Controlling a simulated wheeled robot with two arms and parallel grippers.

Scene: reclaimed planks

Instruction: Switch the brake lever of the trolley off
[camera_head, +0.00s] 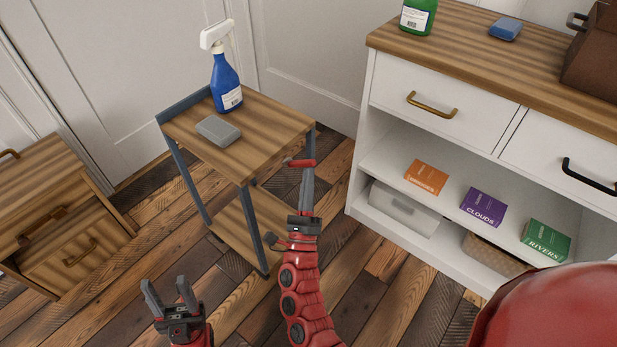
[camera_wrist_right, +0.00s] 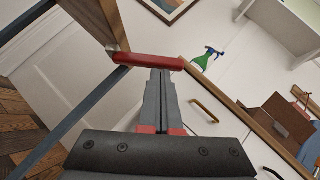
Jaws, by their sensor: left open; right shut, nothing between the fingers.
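The trolley (camera_head: 262,119) has wooden shelves and a blue-grey metal frame. Its red brake lever (camera_head: 301,163) sticks out sideways near the top of the front right leg, and shows large in the right wrist view (camera_wrist_right: 144,61). My right gripper (camera_head: 307,173) is shut and empty, with its fingertips right at the lever. In the right wrist view the fingertips (camera_wrist_right: 158,72) meet the lever's lower edge; I cannot tell if they touch. My left gripper (camera_head: 168,288) is open and empty, low in front of the trolley.
A blue spray bottle (camera_head: 225,82) and a grey block (camera_head: 218,130) stand on the trolley's top. A white cabinet (camera_head: 365,127) with drawers and books is close on the right. A wooden drawer unit (camera_head: 50,205) is at left. Floor between is clear.

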